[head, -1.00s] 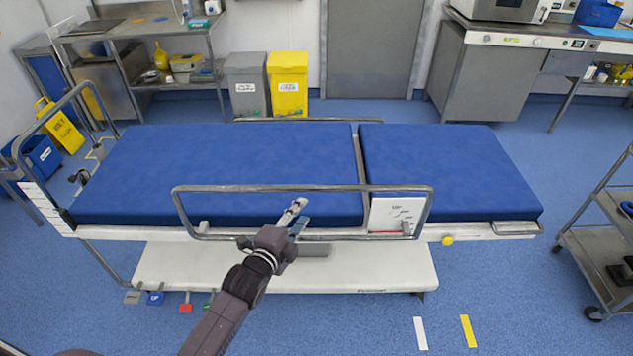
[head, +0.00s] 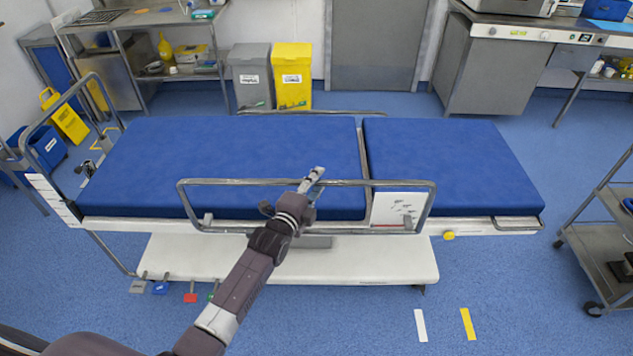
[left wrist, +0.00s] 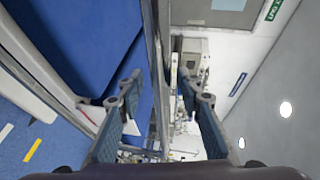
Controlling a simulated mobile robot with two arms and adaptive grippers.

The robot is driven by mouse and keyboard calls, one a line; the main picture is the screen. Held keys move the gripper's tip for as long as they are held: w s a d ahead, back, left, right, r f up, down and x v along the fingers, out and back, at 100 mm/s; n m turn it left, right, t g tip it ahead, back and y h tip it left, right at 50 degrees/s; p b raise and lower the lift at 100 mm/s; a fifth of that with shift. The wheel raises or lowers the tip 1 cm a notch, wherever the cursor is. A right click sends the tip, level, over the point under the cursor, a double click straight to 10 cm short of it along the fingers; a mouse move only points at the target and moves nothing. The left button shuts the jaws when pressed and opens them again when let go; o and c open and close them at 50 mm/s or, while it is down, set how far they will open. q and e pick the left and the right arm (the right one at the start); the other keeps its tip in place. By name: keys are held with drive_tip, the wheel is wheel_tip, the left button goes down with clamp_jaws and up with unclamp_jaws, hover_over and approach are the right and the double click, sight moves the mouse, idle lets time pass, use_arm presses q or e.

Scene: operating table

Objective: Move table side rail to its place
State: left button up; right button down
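The table side rail (head: 232,182) is a metal tube frame standing upright along the near side of the operating table (head: 340,244). My left gripper (head: 314,177) is at the rail's top bar, right of its middle. In the left wrist view its two padded fingers (left wrist: 160,115) are apart. The rail's bar (left wrist: 157,70) runs between them, closer to the left finger; I cannot tell whether it touches. My arm hides part of the rail's lower bar. My right gripper is not in view.
The blue mattress (head: 240,160) lies just behind the rail. Another rail (head: 330,112) runs along the far side. A metal cart (head: 600,255) stands at the right. Pedals (head: 190,294) stick out below the table at the left. The floor at the front right is clear.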

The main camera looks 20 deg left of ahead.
use_arm(q)
drive_tip(key=shift+c, duration=0.3)
clamp_jaws()
drive_tip(key=shift+f, duration=0.1)
